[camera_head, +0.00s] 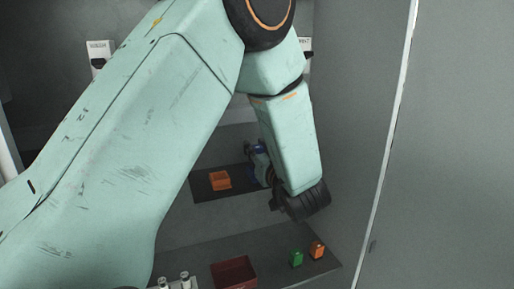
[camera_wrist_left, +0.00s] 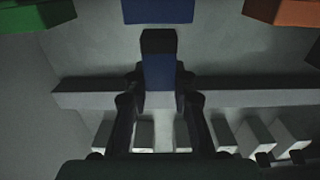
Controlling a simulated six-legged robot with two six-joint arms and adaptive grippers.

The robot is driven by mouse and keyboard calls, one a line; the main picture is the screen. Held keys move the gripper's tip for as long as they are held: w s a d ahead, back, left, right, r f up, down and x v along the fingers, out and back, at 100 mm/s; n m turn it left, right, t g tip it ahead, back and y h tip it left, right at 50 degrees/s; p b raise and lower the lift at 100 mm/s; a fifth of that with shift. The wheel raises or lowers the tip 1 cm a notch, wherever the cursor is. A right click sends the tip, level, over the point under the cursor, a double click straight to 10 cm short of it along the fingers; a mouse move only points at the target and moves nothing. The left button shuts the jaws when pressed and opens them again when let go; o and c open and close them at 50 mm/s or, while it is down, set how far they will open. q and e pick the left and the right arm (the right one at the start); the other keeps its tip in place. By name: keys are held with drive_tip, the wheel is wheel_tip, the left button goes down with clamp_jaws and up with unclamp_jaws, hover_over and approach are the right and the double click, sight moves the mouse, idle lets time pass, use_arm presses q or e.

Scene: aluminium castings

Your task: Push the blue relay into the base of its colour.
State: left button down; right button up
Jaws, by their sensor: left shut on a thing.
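The blue relay (camera_wrist_left: 158,72), with a dark top end, is clamped between the two fingers of my left gripper (camera_wrist_left: 160,82) in the left wrist view. A blue base (camera_wrist_left: 158,11) is at the top edge of that view, straight ahead of the relay with a visible gap between them. In the head view my left gripper (camera_head: 262,165) is by the back panel, partly hidden by its own wrist. A bit of blue (camera_head: 258,148) shows there; I cannot tell whether it is relay or base. My right gripper is not in view.
A green base (camera_wrist_left: 28,12) and an orange base (camera_wrist_left: 284,12) flank the blue one; the orange base also shows in the head view (camera_head: 220,180). A green relay (camera_head: 297,258), an orange relay (camera_head: 317,250) and a dark red bin (camera_head: 233,273) stand on the lower shelf.

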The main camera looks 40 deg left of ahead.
sight(257, 147)
use_arm(q)
drive_tip(key=shift+f+b, duration=0.85)
drive_tip(key=shift+f, duration=0.4)
drive_tip(key=c, duration=1)
unclamp_jaws()
drive_tip(key=shift+c, duration=0.2)
wheel_tip(257, 147, up, 9)
drive_tip(key=shift+s+f, duration=0.15)
drive_tip(key=shift+r, duration=0.55)
drive_tip(key=shift+r, duration=0.1)
